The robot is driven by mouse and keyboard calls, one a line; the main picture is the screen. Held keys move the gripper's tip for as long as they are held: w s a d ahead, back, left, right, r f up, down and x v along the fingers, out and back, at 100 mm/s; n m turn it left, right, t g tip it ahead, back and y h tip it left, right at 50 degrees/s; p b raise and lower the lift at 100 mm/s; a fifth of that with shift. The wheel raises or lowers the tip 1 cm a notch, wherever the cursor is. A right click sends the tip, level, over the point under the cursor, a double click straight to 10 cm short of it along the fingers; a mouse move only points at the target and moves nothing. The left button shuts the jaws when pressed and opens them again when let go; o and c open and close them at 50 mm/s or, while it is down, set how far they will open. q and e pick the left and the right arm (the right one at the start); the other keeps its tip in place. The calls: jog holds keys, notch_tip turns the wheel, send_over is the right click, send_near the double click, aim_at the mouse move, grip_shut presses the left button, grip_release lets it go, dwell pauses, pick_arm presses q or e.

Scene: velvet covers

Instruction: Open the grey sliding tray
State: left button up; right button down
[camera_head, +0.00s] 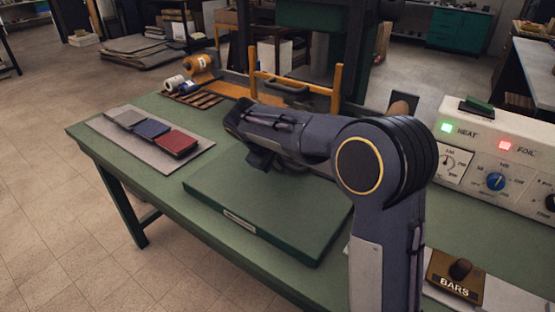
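A dark grey handle-like part (283,88) shows between two upright yellow posts at the back of the green table; it may belong to the grey tray, but most of what is around it is hidden behind my arm. My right arm comes in from the lower right and bends left across the table. Its gripper (262,158) is a dark shape pointing down above the green board, apart from the grey part and nearer to me. The fingers are mostly hidden by the arm, so their opening does not show. My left gripper is not in view.
A flat green board (265,215) lies below my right arm. A control box (478,150) with HEAT and FOIL lights stands at right, and a BARS block (452,280) in front.

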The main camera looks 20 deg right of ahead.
jog(key=shift+a, duration=0.1)
jog(key=s+a, duration=0.3)
jog(key=a, duration=0.2)
jog(key=s+a, duration=0.3)
jog(key=a, duration=0.2)
jog(key=s+a, duration=0.3)
jog(key=a, duration=0.2)
jog(key=shift+s+a, duration=0.15)
jog(key=shift+a, duration=0.15)
jog(key=c, duration=1.4)
grip_release()
jog(key=p+v, duration=0.1)
jog(key=v, duration=0.6)
jog(key=shift+a+r+p, duration=0.25)
jog(key=shift+r+p, duration=0.05)
jog(key=shift+r, duration=0.05)
